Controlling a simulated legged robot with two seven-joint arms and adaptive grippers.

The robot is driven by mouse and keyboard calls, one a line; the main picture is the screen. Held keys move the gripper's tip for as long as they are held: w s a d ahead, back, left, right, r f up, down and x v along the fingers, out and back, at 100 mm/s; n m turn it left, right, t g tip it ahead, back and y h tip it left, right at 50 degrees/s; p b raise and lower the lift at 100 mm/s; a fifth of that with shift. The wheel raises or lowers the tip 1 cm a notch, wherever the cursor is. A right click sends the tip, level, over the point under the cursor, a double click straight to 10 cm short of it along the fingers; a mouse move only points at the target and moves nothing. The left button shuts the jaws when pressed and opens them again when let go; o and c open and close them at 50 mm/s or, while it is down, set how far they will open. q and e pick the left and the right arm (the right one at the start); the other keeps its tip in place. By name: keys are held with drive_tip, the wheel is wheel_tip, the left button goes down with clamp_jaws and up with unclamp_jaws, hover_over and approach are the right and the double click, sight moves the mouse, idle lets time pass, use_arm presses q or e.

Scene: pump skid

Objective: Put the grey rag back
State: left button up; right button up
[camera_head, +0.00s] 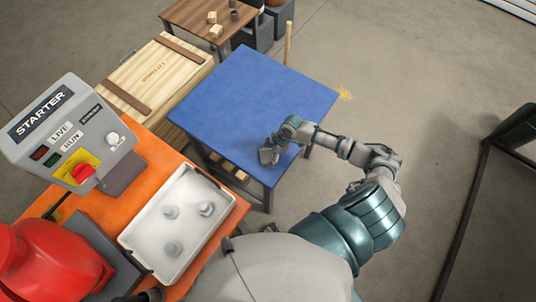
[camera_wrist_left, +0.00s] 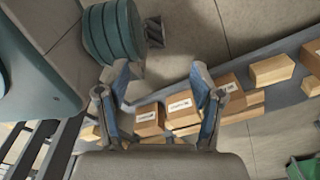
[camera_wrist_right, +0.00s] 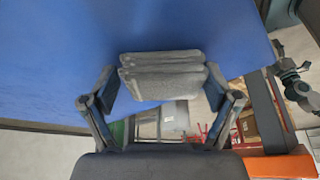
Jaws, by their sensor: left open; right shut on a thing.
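The grey rag (camera_wrist_right: 163,76) is a folded pad between the fingers of my right gripper (camera_wrist_right: 162,84) in the right wrist view. In the head view my right gripper (camera_head: 272,147) is low over the near right part of the blue-topped table (camera_head: 245,85), with the rag (camera_head: 267,156) at its tip. I cannot tell whether the rag touches the tabletop. My left gripper (camera_wrist_left: 161,72) is open and empty in the left wrist view. It is outside the head view.
An orange bench holds a starter box (camera_head: 62,125) and a white tray (camera_head: 148,232) with several grey fittings. A wooden crate (camera_head: 150,75) stands left of the blue table. Cardboard boxes (camera_wrist_left: 184,112) line a shelf beyond my left gripper. Most of the blue tabletop is clear.

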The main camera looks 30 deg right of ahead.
sight(269, 153)
drive_tip(key=shift+d+f, duration=0.15)
drive_tip(key=shift+c, duration=0.5)
drive_tip(key=o, duration=1)
drive_tip(key=shift+a, duration=0.3)
drive_tip(key=shift+c, duration=0.2)
drive_tip(key=shift+a, duration=0.3)
drive_tip(key=shift+a+r, duration=0.25)
drive_tip(key=shift+a, duration=0.2)
drive_tip(key=shift+r, duration=0.1)
drive_tip(key=shift+d+r, duration=0.2)
drive_tip(key=shift+d, duration=0.05)
drive_tip(key=d+r, duration=0.3)
drive_tip(key=r, duration=0.1)
drive_tip(key=shift+s+p, duration=0.3)
drive_tip(key=shift+p, duration=0.1)
use_arm(q)
drive_tip(key=s, duration=0.1)
drive_tip(key=s+a+f, duration=0.1)
drive_tip(key=shift+s+a, duration=0.15)
drive_tip(key=shift+s, duration=0.2)
use_arm(e)
drive_tip(key=a+v, duration=0.1)
drive_tip(key=v, duration=0.5)
drive_tip(key=shift+r, duration=0.5)
